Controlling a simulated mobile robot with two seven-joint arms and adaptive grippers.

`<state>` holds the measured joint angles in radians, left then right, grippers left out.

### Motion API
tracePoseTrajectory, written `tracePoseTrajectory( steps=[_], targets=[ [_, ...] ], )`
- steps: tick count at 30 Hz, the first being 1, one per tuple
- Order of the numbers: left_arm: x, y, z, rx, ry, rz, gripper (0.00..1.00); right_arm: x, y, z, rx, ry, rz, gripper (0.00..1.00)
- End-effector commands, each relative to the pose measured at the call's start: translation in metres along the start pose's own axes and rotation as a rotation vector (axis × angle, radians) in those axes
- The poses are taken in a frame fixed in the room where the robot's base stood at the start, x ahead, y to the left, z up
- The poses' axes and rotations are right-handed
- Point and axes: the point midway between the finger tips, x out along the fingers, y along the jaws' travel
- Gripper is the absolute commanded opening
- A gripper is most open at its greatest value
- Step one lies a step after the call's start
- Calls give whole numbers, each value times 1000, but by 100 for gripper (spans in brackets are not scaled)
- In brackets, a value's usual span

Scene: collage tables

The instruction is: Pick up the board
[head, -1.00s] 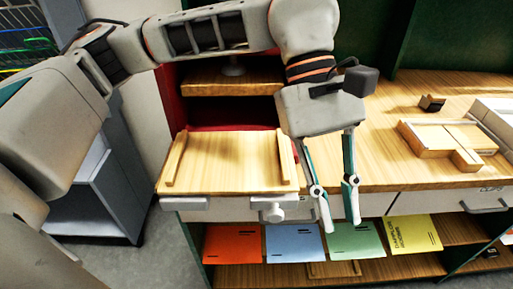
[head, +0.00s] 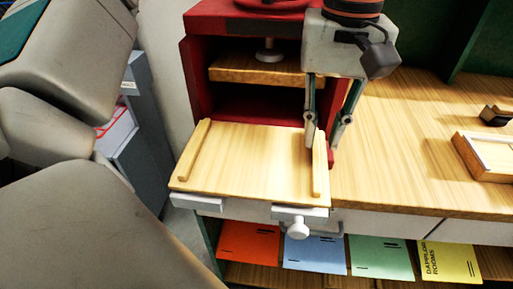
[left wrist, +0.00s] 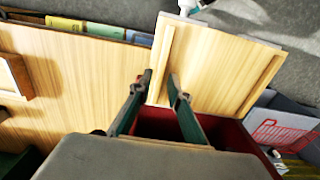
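The board (head: 255,160) is a pale wooden panel with a raised rail along its left and right sides. It lies flat in front of a red press-like frame (head: 195,85). It also shows in the left wrist view (left wrist: 215,70). My left gripper (head: 322,145) points down at the board's right rail (head: 320,170). Its two fingers are apart with a gap between them, one on each side of that rail's far end. In the left wrist view the left gripper (left wrist: 160,82) shows the same gap. Whether the fingers touch the rail is unclear. My right gripper is out of view.
The wooden worktop (head: 400,150) to the right is mostly clear, with a wooden tray (head: 485,160) and a small dark block (head: 495,115) at its far right. A white knob (head: 298,230) sticks out below the board. Coloured folders (head: 315,253) lie on the shelf below.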

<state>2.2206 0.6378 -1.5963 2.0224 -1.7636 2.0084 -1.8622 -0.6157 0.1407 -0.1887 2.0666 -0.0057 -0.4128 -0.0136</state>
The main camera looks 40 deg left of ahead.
Motion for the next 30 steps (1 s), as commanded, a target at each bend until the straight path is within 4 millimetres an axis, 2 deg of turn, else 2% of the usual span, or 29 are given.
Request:
tracePoseTrajectory(
  steps=[4,9,15,16,18,30],
  targets=[
    [25,-3,0,1,-6,-5,18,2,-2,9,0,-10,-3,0],
    [43,-2,0,0,-4,-3,18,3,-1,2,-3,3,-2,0],
    [42,-2,0,0,-1,0,18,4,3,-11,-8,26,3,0],
    [42,-2,0,0,-1,0,15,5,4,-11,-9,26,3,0],
    [42,-2,0,0,-1,0,0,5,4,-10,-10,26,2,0],
    [41,-2,0,0,-1,0,0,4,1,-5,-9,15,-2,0]
  ],
)
